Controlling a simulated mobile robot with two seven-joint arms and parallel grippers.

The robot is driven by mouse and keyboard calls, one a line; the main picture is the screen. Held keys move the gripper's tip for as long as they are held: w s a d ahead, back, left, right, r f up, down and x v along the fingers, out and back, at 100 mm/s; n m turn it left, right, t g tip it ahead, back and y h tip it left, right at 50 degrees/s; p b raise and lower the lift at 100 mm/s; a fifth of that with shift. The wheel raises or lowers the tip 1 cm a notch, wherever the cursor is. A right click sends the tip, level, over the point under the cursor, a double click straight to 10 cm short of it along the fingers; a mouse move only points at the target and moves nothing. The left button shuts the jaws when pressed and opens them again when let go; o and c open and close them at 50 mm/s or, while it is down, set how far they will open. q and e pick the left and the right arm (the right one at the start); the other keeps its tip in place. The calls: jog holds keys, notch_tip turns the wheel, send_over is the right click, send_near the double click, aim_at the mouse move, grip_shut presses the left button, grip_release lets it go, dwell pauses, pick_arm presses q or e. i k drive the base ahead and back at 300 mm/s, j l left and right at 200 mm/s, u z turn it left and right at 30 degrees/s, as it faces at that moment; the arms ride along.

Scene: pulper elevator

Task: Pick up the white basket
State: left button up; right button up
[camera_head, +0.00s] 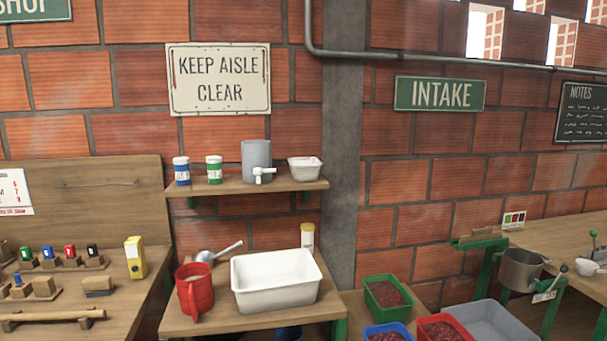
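A large white rectangular basket or tub (280,298) stands upright on the low wooden table at the centre. Its inside looks empty from here. A smaller white container (305,172) sits at the right end of the wall shelf above; I cannot tell what it holds. Neither of my grippers shows in the head view.
A red jug (194,290) stands close left of the large tub, with a metal scoop (217,253) behind it. A yellow-capped jar (307,236) stands behind the tub. The shelf (230,187) overhangs the back. Crates of red fruit, including a green one (388,312), stand right.

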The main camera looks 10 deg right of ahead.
aim_at(305, 169)
jog(key=i+j, duration=0.25)
jog(key=j, duration=0.15)
jog(key=i+j, duration=0.25)
jog(key=j, duration=0.2)
jog(key=z, duration=2)
